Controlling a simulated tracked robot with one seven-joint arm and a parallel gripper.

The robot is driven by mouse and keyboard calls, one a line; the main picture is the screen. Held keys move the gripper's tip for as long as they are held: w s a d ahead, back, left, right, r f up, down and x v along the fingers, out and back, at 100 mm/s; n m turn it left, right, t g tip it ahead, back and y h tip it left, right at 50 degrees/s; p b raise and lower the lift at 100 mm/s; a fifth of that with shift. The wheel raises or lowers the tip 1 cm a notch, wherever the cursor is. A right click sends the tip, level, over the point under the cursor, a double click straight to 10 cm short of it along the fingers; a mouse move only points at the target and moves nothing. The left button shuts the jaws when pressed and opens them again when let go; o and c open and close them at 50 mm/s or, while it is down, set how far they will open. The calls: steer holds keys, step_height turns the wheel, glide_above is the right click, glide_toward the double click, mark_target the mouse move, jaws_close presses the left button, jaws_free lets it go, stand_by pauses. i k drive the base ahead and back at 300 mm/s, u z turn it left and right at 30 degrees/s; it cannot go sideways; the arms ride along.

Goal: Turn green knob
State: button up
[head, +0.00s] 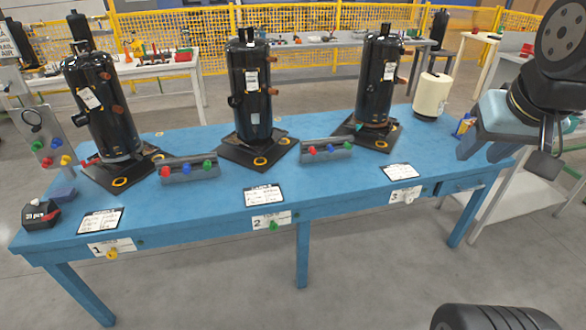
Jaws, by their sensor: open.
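A green knob (273,226) sits on the table's front edge at the plate marked 2. Other green knobs show: one (207,165) on the left small grey block, one (347,145) on the right small block, and one (38,145) on the upright panel at far left. My gripper (482,153) is at the right, above the table's right end, pointing down. It is open and apart from every knob. Nothing shows between its fingers, though the view of them is partial.
The blue table (330,190) carries three black compressors (251,90) on dark base plates. A cream cylinder (432,95) stands at the back right. A yellow knob (112,254) and a white knob (409,199) also sit on the front edge. Grey floor in front is mostly clear.

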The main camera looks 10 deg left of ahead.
mark_target(273, 226)
steer(key=z, duration=0.15)
steer(key=k, duration=1.5)
steer(key=u, duration=0.45)
steer(key=i, duration=1)
steer(key=z, duration=0.1)
